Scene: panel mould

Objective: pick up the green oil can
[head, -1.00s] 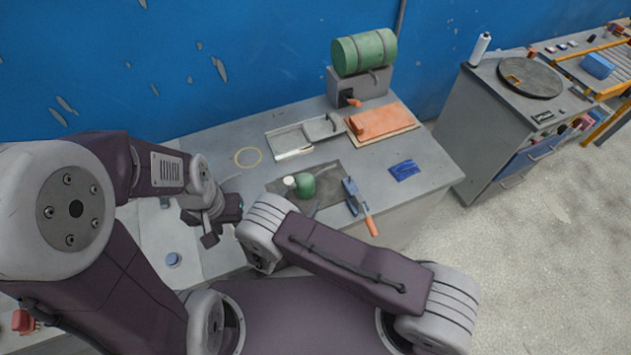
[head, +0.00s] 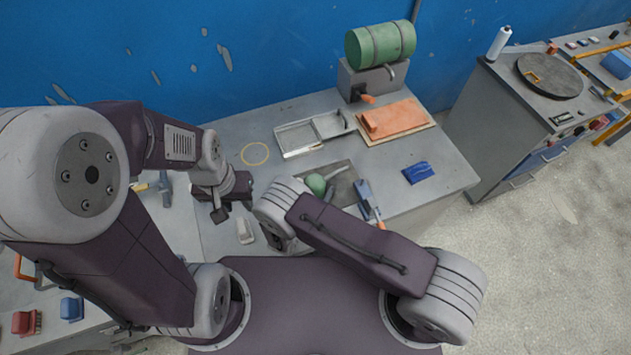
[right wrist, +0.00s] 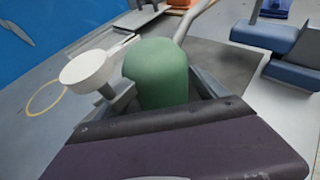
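The green oil can (head: 316,184) stands on a dark mat (head: 343,192) on the grey bench, partly hidden by my right arm in the head view. In the right wrist view the can (right wrist: 157,78) is close up, with a round white part (right wrist: 95,68) at its left and a thin spout rising behind it. My right gripper (right wrist: 162,98) has grey fingers on both sides of the can's lower body; whether they press on it is hidden. My left gripper (head: 233,203) hangs over the bench left of the can, empty, its fingers apart.
A metal tray (head: 297,138) and an orange block on a board (head: 392,120) lie behind the can. A blue-handled tool (head: 366,197) lies to its right, with a blue cloth (head: 419,172) farther right.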

